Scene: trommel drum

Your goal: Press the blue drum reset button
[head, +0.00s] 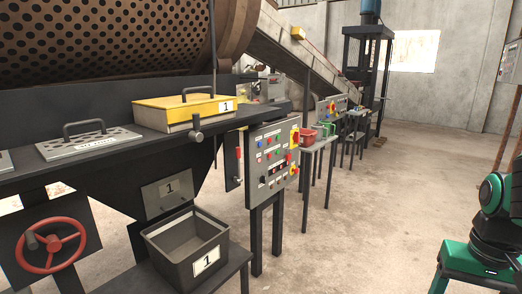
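A grey control panel (271,160) stands on dark legs at the middle of the head view, beside the trommel frame. It carries several small coloured buttons, with red, green and blue among them. A small blue button (270,141) seems to sit in the upper part of the panel; its label is too small to read. The perforated brown drum (110,40) is at the upper left. My gripper is not in view.
A yellow-lidded box (185,108) and a grey handled plate (90,143) lie on the frame. A dark bin (186,245) marked 1 and a red handwheel (50,245) are below. A second panel (331,108) and small tables stand farther back. Open concrete floor (370,220) lies right of the panel.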

